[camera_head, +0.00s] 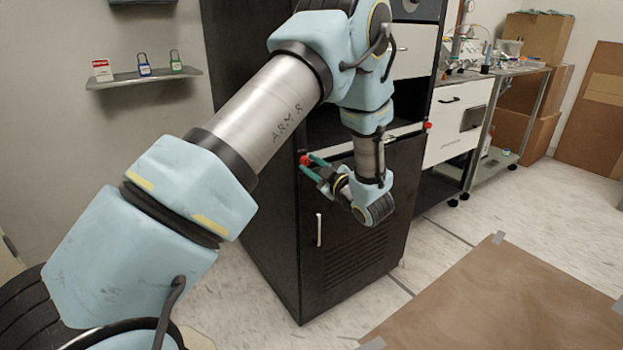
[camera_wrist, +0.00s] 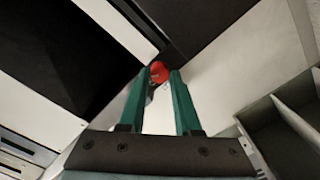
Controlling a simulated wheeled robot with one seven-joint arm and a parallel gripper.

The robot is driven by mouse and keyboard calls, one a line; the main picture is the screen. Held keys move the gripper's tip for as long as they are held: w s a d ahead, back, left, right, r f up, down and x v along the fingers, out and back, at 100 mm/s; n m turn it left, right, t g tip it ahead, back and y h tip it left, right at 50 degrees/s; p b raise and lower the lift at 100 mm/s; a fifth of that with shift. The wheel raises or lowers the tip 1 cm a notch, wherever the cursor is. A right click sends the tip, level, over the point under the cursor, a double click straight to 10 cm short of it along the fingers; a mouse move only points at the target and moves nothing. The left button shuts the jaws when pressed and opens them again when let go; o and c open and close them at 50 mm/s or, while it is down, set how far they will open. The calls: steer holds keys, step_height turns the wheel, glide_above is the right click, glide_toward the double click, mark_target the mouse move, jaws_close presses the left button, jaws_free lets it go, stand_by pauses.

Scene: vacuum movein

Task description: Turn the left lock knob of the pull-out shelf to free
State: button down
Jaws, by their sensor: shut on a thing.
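The left lock knob (camera_head: 304,160) is a small red knob at the left front corner of the pull-out shelf (camera_head: 345,148) in the black cabinet. In the wrist view the red knob (camera_wrist: 160,71) sits between the tips of the two green fingers. My gripper (camera_head: 309,166) reaches it from the front right and is shut on it. The fingers cover the knob's sides, so its turned angle cannot be told. A second red knob (camera_head: 428,125) shows at the shelf's right end, apart from my gripper.
The black cabinet's lower door (camera_head: 350,230) has a vertical handle (camera_head: 319,229). A wall shelf (camera_head: 145,78) with small padlocks is at left. A bench with drawers (camera_head: 455,135) stands at right. The floor in front is clear except for a brown sheet (camera_head: 510,300).

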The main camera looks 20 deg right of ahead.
steer(key=n+b, duration=0.2)
steer(key=b, duration=0.1)
steer(key=n+b, duration=0.3)
steer(key=b, duration=0.1)
steer(key=shift+f, duration=0.4)
steer(key=n+b, duration=0.2)
steer(key=b, duration=0.1)
steer(key=shift+r+n+b, duration=0.2)
steer(key=shift+n+b, duration=0.1)
steer(key=shift+r, duration=0.1)
steer(key=c, duration=0.6)
jaws_free()
steer(key=v, duration=1.1)
